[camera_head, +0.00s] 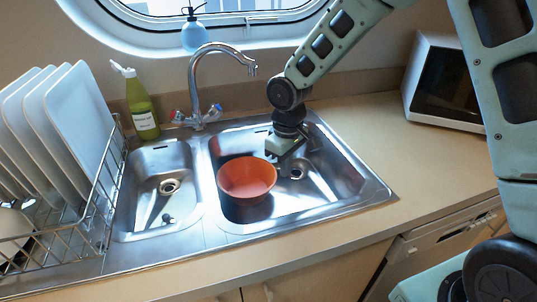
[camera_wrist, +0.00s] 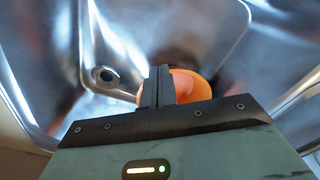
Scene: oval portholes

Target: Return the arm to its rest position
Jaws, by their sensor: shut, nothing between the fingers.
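My gripper (camera_wrist: 158,84) is shut with nothing between its fingers. In the head view my arm reaches down from the upper right, and its end is over the right basin of the sink (camera_head: 330,207). An orange bowl (camera_head: 247,179) sits in that basin, just left of and below my gripper in the picture. In the wrist view the bowl (camera_wrist: 196,88) shows behind the fingers, partly hidden by them. Whether the fingers touch the bowl I cannot tell.
A chrome faucet (camera_head: 195,85) stands behind the sink, left of my arm. A green bottle (camera_head: 141,106) and a dish rack with white plates (camera_head: 76,116) are at the left. A microwave (camera_head: 447,84) is at the right. The counter (camera_head: 400,140) right of the sink is clear.

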